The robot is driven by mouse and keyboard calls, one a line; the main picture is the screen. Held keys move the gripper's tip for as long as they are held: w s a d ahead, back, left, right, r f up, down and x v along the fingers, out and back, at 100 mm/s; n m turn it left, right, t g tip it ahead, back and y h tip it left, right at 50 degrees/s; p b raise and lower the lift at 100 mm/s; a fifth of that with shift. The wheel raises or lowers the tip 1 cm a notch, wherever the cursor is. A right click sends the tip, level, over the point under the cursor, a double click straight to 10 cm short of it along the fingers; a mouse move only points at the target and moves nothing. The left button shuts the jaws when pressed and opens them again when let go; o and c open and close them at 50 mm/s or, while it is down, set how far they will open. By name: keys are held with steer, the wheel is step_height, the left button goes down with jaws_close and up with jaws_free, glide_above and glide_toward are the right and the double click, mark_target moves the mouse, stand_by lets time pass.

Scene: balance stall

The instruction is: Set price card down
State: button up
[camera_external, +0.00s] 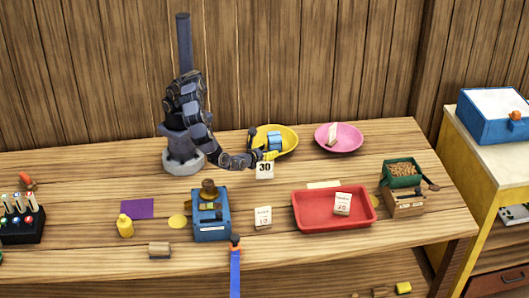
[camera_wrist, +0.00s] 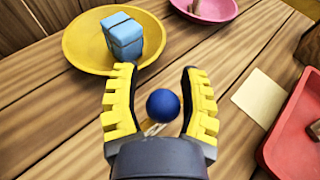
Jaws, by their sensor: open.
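A white price card marked 30 (camera_external: 264,170) stands at the front edge of the yellow bowl, just below my gripper (camera_external: 262,155). In the wrist view my gripper (camera_wrist: 160,105) is open, with its yellow-padded fingers apart on either side of a blue ball (camera_wrist: 163,105). A small pale wooden piece (camera_wrist: 155,128) shows under the ball. I cannot tell if these belong to the card, whose face is not seen in the wrist view. The ball appears clear of both fingers.
The yellow bowl (camera_wrist: 80,54) holds a blue block (camera_wrist: 124,38). A pink bowl (camera_external: 357,141) and red tray (camera_external: 318,224) are to the right; a card (camera_external: 342,204) is in the tray. Another card (camera_external: 263,217) and a blue scale (camera_external: 211,229) stand in front.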

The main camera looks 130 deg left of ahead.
jaws_close()
